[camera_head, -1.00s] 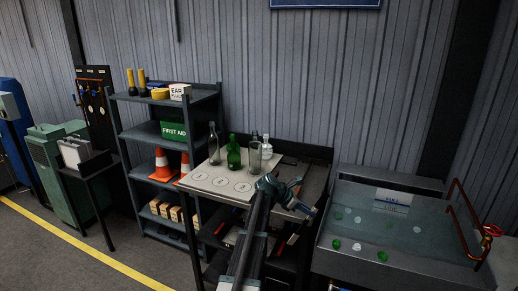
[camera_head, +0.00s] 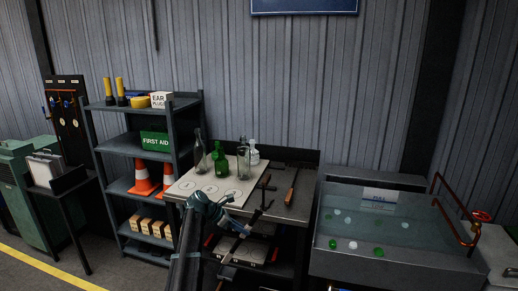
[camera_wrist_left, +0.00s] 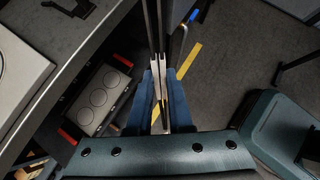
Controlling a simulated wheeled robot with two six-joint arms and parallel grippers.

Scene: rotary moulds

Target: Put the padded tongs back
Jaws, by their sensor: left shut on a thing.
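My left gripper (camera_head: 224,211) is in front of the workbench's front edge. In the left wrist view its blue fingers (camera_wrist_left: 161,105) are shut on a long metal tool, which I take to be the padded tongs (camera_wrist_left: 155,35). The tongs' two thin bars run upward from between the fingers, over the floor beside the bench. In the head view a dark, slim tool (camera_head: 240,236) hangs tilted by the gripper; its details are too small to tell. My right gripper is not in view.
The workbench (camera_head: 300,211) bears a pale board (camera_head: 184,186) with numbered circles, several bottles (camera_head: 221,162), a dark tool (camera_head: 264,188) and a wooden-handled tool (camera_head: 291,186). A lower shelf holds a three-circle plate (camera_wrist_left: 103,92). A water tank (camera_head: 335,266) stands right; a shelf unit (camera_head: 125,137) stands left.

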